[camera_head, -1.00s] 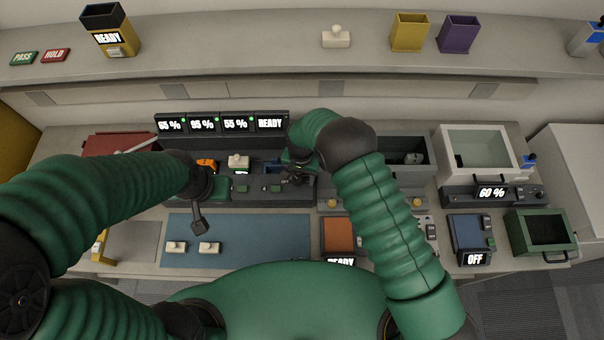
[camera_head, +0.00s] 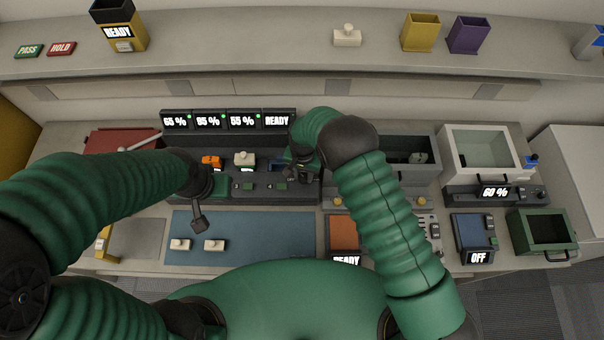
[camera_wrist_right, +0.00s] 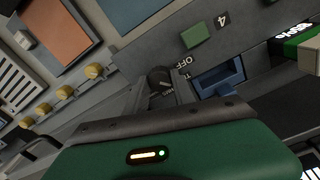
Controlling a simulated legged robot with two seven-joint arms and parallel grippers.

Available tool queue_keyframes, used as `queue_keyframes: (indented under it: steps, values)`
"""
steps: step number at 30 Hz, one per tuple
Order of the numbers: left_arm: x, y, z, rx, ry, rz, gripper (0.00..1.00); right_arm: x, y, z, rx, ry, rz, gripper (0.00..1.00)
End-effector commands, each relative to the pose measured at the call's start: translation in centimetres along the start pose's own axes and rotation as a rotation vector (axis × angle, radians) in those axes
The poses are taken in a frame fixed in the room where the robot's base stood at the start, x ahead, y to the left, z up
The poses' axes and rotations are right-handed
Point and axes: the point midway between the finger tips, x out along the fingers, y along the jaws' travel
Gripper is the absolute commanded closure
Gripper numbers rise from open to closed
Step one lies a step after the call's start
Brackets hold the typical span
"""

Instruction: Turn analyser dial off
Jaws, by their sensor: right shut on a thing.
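The analyser dial (camera_wrist_right: 159,77) is a small dark round knob on the grey front panel, beside a printed OFF label, in the right wrist view. My right gripper (camera_wrist_right: 160,92) has its fingers on either side of the dial and is shut on it. In the head view my right gripper (camera_head: 303,172) is at the right end of the dark console (camera_head: 255,197), and it hides the dial there. My left gripper (camera_head: 199,218) hangs over the left part of the console and the blue mat edge; its jaws are too unclear to read.
Screens (camera_head: 228,121) at the console's back read 65 %, 95 %, 55 % and READY. An orange piece (camera_head: 211,162) and a cream block (camera_head: 244,159) sit in console bays. Yellow knobs (camera_wrist_right: 62,93) are near my right gripper. The blue mat (camera_head: 270,233) is mostly clear.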

Motion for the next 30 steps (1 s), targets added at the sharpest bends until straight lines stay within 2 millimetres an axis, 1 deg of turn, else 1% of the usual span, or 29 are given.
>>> queue_keyframes:
  steps: [1, 8, 13, 17, 30]
  values:
    - [0.0, 0.0, 0.0, 0.0, 0.0, 0.0, 1.0, -0.1, -0.4, 0.1, -0.002, 0.001, -0.007, 1.0]
    - [0.3, 0.0, 0.1, 0.0, 0.0, 0.0, 1.0, 0.0, -0.5, 0.1, -0.028, 0.0, -0.01, 1.0]
    - [1.1, 0.0, 0.3, 0.0, 0.0, 0.0, 1.0, 0.1, -0.5, 0.1, -0.097, 0.002, -0.009, 1.0]
    - [1.9, 0.0, 0.5, 0.0, 0.0, 0.0, 1.0, 0.2, -0.5, 0.1, -0.185, 0.003, -0.009, 1.0]
    - [4.5, 0.0, 1.1, 0.0, 0.0, 0.0, 1.0, 0.1, -0.5, 0.2, -0.555, 0.007, -0.01, 1.0]
